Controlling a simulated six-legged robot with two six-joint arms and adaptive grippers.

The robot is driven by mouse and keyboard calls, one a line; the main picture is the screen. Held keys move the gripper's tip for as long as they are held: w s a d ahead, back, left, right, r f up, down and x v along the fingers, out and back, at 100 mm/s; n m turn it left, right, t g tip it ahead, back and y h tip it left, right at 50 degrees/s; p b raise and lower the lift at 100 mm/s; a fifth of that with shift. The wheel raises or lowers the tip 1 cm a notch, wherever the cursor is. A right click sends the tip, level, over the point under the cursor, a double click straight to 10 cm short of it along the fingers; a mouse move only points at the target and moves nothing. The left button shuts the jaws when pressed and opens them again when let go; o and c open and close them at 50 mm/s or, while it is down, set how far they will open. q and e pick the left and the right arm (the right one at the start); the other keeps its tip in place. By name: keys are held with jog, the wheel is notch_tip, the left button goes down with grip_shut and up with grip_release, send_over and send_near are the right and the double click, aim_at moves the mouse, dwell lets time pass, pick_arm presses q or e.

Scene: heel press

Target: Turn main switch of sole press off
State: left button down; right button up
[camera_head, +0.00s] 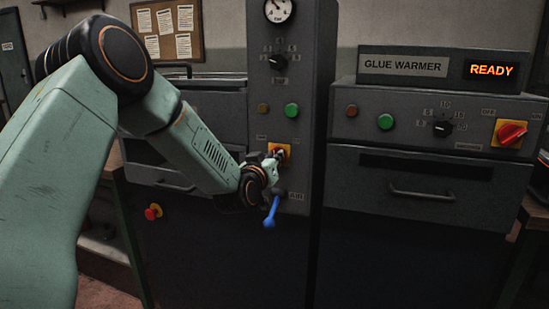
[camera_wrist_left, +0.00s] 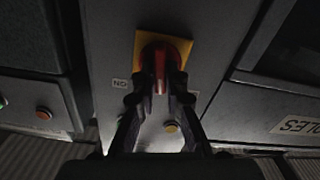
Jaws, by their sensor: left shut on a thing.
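The main switch is a red rotary handle on a yellow plate (camera_head: 285,147) on the narrow middle machine column. In the left wrist view the plate (camera_wrist_left: 184,47) sits top centre, and the red handle (camera_wrist_left: 158,56) points up and down the picture. My left gripper (camera_head: 273,158) is at the switch and covers part of it. In the left wrist view its two dark fingers (camera_wrist_left: 160,84) close on the handle from both sides. The fingers hide part of the handle, and the small labels beside it are hard to read. My right gripper is in neither view.
A blue lever (camera_head: 271,212) hangs just below my left gripper. An amber lamp (camera_head: 263,108) and a green button (camera_head: 291,110) sit above the switch. The glue warmer (camera_head: 405,180) at right has a similar red switch (camera_head: 511,134). A red knob (camera_head: 153,211) is at lower left.

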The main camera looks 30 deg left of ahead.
pick_arm(q)
jog(key=shift+a+n+b, duration=0.2)
jog(key=shift+n+b, duration=0.15)
jog(key=shift+n, duration=2.85)
jog(key=c, duration=1.4)
grip_release()
jog(key=shift+f, duration=0.1)
jog(key=shift+s, duration=0.1)
jog(key=v, duration=1.2)
